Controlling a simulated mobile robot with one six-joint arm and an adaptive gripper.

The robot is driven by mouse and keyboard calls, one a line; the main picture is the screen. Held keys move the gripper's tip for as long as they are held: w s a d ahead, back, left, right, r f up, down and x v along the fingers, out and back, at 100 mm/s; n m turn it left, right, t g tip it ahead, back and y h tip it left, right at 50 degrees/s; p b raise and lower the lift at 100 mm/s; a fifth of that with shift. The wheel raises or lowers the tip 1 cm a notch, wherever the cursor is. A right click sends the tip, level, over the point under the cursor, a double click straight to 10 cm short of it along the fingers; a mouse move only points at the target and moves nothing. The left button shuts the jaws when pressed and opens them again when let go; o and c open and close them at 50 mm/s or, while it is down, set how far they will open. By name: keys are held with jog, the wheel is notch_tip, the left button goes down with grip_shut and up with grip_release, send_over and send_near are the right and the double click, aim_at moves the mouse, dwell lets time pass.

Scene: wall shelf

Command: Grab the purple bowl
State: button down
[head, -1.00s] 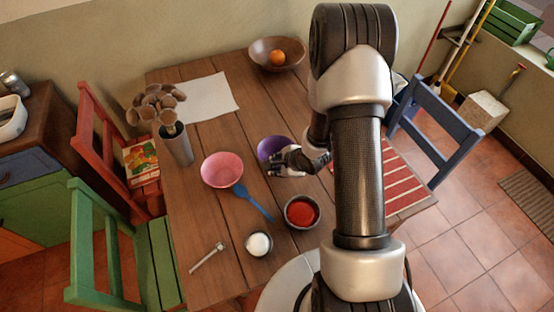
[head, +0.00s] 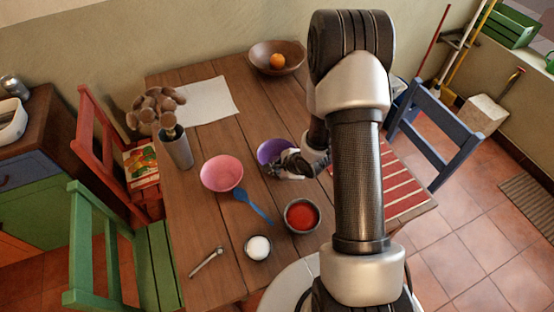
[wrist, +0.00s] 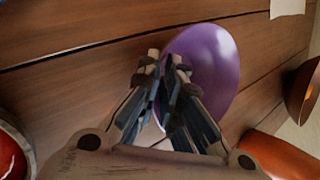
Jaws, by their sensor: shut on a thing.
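The purple bowl (head: 271,150) is near the middle of the wooden table, partly hidden by my gripper (head: 277,171) in the head view. In the wrist view, the purple bowl (wrist: 212,62) lies just beyond the fingers, with its near side partly covered by them. My gripper (wrist: 165,62) has its fingertips close together at the bowl's near rim, shut on it. Whether the bowl is clear of the tabletop cannot be told.
A pink bowl (head: 222,173) and blue spoon (head: 254,205) are left of the purple bowl. A bowl of red contents (head: 301,216) and a small white-filled bowl (head: 258,247) are nearer. A brown bowl (head: 262,63) holding an orange (head: 278,61) stands at the back.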

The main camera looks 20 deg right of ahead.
jog(key=shift+r, duration=0.15)
notch_tip(320, 180, up, 28)
jog(key=p, duration=1.8)
